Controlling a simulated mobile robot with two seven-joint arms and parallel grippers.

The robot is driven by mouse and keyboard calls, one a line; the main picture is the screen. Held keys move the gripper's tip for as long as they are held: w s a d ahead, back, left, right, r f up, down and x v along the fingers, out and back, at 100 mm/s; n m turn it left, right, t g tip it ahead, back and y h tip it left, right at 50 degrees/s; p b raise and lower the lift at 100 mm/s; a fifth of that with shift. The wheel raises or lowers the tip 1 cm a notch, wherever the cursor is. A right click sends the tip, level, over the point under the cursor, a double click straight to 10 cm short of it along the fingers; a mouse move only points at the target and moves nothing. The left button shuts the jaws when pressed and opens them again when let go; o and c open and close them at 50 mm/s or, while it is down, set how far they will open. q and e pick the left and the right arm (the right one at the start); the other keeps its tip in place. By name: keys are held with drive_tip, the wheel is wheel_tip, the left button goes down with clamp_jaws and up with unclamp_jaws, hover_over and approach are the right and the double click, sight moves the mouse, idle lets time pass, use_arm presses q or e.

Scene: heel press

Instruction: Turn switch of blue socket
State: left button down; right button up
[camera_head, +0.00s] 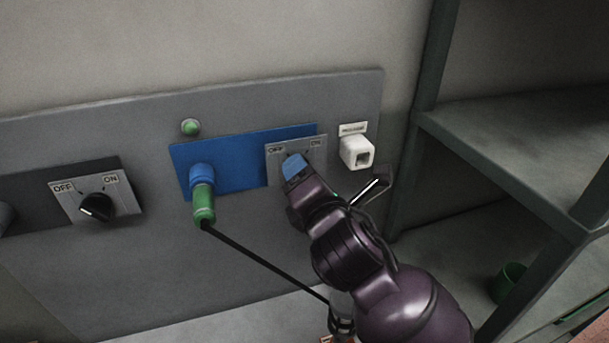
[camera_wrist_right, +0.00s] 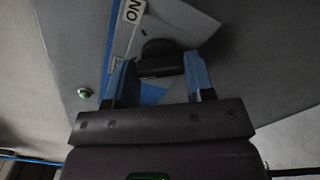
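The blue socket (camera_head: 231,158) is on the grey wall panel, with a green plug (camera_head: 203,201) in it and a black cable running down right. Its switch plate (camera_head: 314,146), marked OFF and ON, is at its right end. My right gripper (camera_head: 294,165) is at this plate and hides most of the switch in the head view. In the right wrist view the black switch knob (camera_wrist_right: 162,55) lies between the two blue fingertips (camera_wrist_right: 160,82). The fingers stand apart on either side of it, and I cannot tell whether they touch it. My left gripper is not in view.
Another OFF/ON plate with a black knob (camera_head: 96,207) is at the left of the panel. A green lamp (camera_head: 190,127) is above the blue socket. A white labelled socket (camera_head: 357,151) is close right of my gripper. Grey shelves (camera_head: 500,135) stand at the right.

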drive_tip(key=shift+c, duration=0.6)
drive_tip(key=shift+m, duration=0.4)
drive_tip(key=m, duration=1.3)
drive_tip(key=o, duration=0.9)
